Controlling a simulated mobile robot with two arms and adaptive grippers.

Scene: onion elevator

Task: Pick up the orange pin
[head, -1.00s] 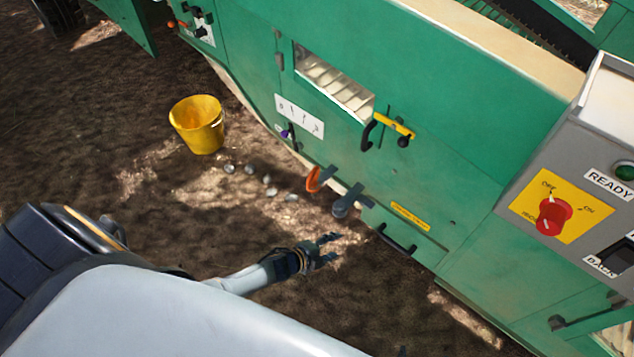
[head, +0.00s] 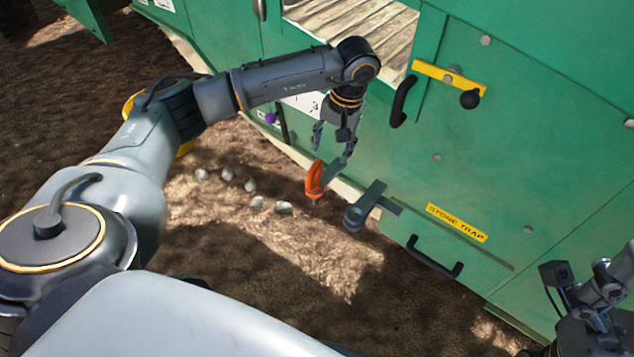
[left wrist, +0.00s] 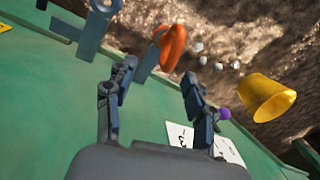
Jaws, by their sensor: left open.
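The orange pin (head: 314,178) is a loop hanging at the lower edge of the green machine, beside a grey bracket (head: 334,170). In the left wrist view the orange pin (left wrist: 174,48) shows beyond the fingers, between their lines. My left gripper (head: 333,145) points down just above the pin, open and empty. Its open fingers also show in the left wrist view (left wrist: 160,78). A small gap seems to remain between fingers and pin. Part of my right arm with its gripper (head: 608,280) is at the lower right edge; its jaws are unclear.
The green machine panel (head: 520,150) stands close behind the pin. A grey lever (head: 365,205) and a black handle (head: 434,258) stick out to the right. Several stones (head: 250,185) lie on the ground. A yellow bucket (left wrist: 272,98) is mostly hidden behind my left arm in the head view.

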